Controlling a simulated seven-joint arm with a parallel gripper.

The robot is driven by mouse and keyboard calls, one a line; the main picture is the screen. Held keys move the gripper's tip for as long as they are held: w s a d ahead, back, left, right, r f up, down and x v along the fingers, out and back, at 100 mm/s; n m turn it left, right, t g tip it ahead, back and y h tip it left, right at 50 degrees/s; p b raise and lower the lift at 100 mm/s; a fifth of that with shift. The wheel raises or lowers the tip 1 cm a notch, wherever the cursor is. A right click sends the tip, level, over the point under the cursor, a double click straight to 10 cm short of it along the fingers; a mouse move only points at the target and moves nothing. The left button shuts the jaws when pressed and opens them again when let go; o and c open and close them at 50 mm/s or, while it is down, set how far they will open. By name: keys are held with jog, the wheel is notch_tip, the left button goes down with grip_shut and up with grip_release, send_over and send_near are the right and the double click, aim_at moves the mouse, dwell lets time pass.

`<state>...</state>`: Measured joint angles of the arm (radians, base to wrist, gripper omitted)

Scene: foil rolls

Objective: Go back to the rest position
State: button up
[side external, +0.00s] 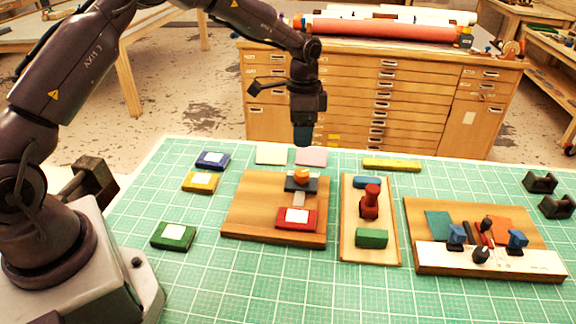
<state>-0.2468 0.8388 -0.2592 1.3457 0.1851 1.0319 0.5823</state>
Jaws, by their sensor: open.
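My gripper (303,140) is at the end of my dark arm, pointing down above the back middle of the green mat. It is open, and I see nothing held in it. It is apart from everything below it. Under it and a little nearer lies a wooden board (247,205) with a red block (296,218), a dark block (301,185) and an orange knob (302,175). The exact gap between the fingertips is too small to see.
The green gridded mat (240,290) is clear in front. Blue (212,160), yellow (200,182) and green (174,236) blocks lie at left. A narrow board (352,215) carries red and green pieces. A larger board (430,265) holds small tools at right. Drawers (385,100) stand behind.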

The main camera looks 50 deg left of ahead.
jog(key=s+d+r+n+t, duration=0.1)
jog(key=s+r+n+t, duration=0.1)
jog(key=s+r, duration=0.4)
jog(key=s+d+r+n+t, duration=0.1)
jog(key=s+r+n+t, duration=0.1)
jog(key=s+r, duration=0.5)
jog(key=s+d+r+n+t, duration=0.1)
jog(key=s+r, duration=0.5)
jog(key=s, duration=1)
jog(key=shift+s+d+r+n+t, duration=0.2)
jog(key=shift+s+d+n+t, duration=0.25)
jog(key=shift+n, duration=0.55)
